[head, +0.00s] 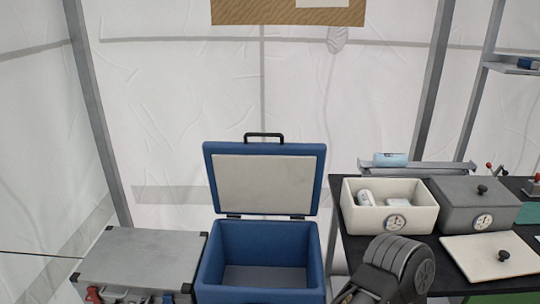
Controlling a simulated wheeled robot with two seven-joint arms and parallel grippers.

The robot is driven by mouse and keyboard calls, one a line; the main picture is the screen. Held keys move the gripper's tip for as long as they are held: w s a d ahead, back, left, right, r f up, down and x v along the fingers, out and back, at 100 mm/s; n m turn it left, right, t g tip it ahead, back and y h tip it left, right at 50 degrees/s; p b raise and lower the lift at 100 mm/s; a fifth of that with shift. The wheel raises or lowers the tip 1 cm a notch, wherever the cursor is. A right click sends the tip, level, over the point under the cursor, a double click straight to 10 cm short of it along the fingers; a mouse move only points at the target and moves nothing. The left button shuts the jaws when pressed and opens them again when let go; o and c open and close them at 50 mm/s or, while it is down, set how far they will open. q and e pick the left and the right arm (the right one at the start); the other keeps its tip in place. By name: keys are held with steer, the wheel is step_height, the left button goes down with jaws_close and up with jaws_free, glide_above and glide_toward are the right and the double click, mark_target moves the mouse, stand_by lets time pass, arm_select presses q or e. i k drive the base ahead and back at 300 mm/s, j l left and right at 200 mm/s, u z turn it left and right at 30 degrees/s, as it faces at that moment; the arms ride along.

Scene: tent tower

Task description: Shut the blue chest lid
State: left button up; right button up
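The blue chest (211,272) stands open at the bottom centre of the head view, its inside empty as far as I can see. Its lid (264,184) is hinged at the back edge and stands up, leaning slightly back. The lid has a pale inner panel, a blue rim and a black handle on top. Part of my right arm, dark and ribbed, shows at the bottom right of the chest, in front of the table. The fingers of my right gripper do not show. My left gripper is out of view.
A grey metal case (146,258) stands left of the chest. On the right, a dark table (445,268) holds a white open box (408,216), a grey lidded box (476,212) and a loose white lid (489,256). The white tent wall (180,90) is behind.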

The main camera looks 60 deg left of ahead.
mark_target(282, 178)
steer(key=i+j, duration=0.55)
steer(key=j, duration=0.15)
steer(key=u, duration=2.6)
